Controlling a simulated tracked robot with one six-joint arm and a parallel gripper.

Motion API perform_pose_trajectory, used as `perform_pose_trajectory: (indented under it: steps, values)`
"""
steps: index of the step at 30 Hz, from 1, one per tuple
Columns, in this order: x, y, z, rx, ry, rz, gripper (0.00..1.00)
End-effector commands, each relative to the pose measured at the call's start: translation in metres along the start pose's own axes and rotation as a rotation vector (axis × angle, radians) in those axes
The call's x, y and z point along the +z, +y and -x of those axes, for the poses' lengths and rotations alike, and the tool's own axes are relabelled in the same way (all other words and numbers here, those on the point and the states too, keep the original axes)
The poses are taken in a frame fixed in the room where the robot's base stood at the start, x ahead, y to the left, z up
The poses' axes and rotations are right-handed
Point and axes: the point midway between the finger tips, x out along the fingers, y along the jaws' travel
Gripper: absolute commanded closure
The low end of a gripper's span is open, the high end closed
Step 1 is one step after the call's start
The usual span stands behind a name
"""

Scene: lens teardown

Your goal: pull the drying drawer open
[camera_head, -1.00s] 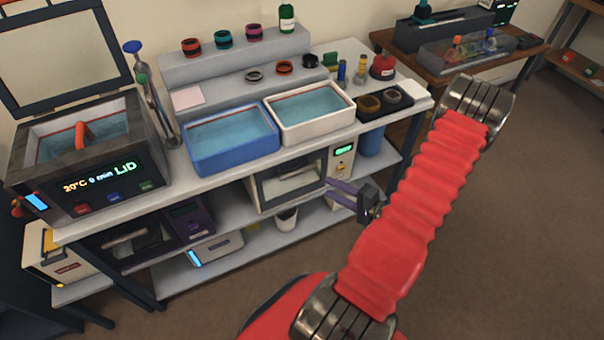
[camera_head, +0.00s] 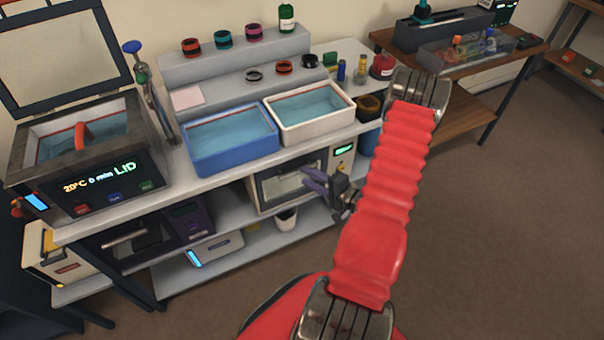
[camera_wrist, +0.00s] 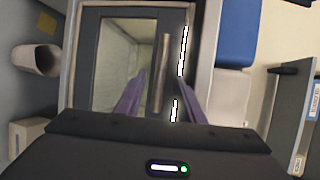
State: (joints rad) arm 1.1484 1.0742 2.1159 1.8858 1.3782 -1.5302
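The drying drawer (camera_head: 290,187) appears to be the cream unit with a dark-framed glass front on the shelf under the bench. Its front looks shut. In the wrist view the glass front (camera_wrist: 118,65) fills the middle, with a metal bar handle (camera_wrist: 160,72) standing upright in that picture. My gripper (camera_head: 310,179) is at the drawer's front, its purple fingers pointing at it. In the wrist view the fingers of my gripper (camera_wrist: 161,82) are apart, one on each side of the handle. I cannot tell whether either touches it.
A lit green display (camera_head: 344,149) sits right of the drawer. A small white cup (camera_head: 286,219) stands on the lower shelf below. Blue (camera_head: 230,147) and white (camera_head: 311,112) water basins sit on the bench above. The brown floor in front is clear.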

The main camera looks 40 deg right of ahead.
Motion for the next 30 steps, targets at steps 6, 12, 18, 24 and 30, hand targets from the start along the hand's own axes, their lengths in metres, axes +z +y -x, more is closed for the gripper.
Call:
perform_pose_trajectory:
  steps: [6,12,18,24,30]
  values:
    - [0.001,0.000,-0.026,0.000,-0.002,0.002,0.65]
    - [0.000,0.000,-0.035,0.000,0.000,0.000,0.65]
    - [0.000,0.000,-0.036,0.000,0.000,0.000,0.65]
    - [0.000,0.000,-0.035,0.000,0.000,0.000,0.74]
    - [0.000,0.000,-0.035,0.000,0.000,0.001,0.88]
